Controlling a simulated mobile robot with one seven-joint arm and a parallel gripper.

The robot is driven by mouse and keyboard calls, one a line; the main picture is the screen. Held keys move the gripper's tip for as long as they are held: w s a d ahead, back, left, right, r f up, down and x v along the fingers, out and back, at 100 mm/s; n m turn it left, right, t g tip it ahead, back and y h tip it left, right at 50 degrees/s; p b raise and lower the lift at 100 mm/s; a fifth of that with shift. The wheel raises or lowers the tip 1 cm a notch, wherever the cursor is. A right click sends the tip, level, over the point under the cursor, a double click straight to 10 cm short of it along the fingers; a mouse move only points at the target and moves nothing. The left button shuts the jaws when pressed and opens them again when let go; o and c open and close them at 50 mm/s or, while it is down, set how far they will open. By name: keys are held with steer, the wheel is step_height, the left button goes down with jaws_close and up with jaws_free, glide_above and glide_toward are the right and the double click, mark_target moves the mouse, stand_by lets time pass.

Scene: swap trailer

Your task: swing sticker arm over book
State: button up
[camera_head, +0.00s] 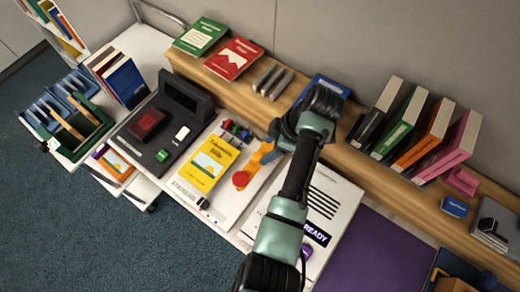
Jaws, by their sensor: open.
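The yellow book (222,152) lies flat on a white board (232,206) marked with lettering along its front. The sticker arm (254,167) is orange, with a round red end (240,179) just right of the book; this end is beside the book, not over it. Blue parts lie at the sticker arm's upper end, close to my gripper. My gripper (275,134) is at the end of my dark and pale green arm, above and right of the sticker arm. My wrist hides part of it, and I cannot tell if it touches the sticker arm. It is open.
A wooden shelf (345,160) runs behind, with a green book (200,36), a red book (232,58) and several upright books at right. A dark scanner-like station (160,125) stands left. A white "READY" panel (345,200) and purple mat (375,250) lie right.

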mark_target(258, 157)
steer(key=x, duration=0.5)
steer(key=shift+a+f, duration=0.1)
steer(key=shift+w+a+f, duration=0.15)
steer(key=shift+f, duration=0.4)
jaws_close()
stand_by(0.9)
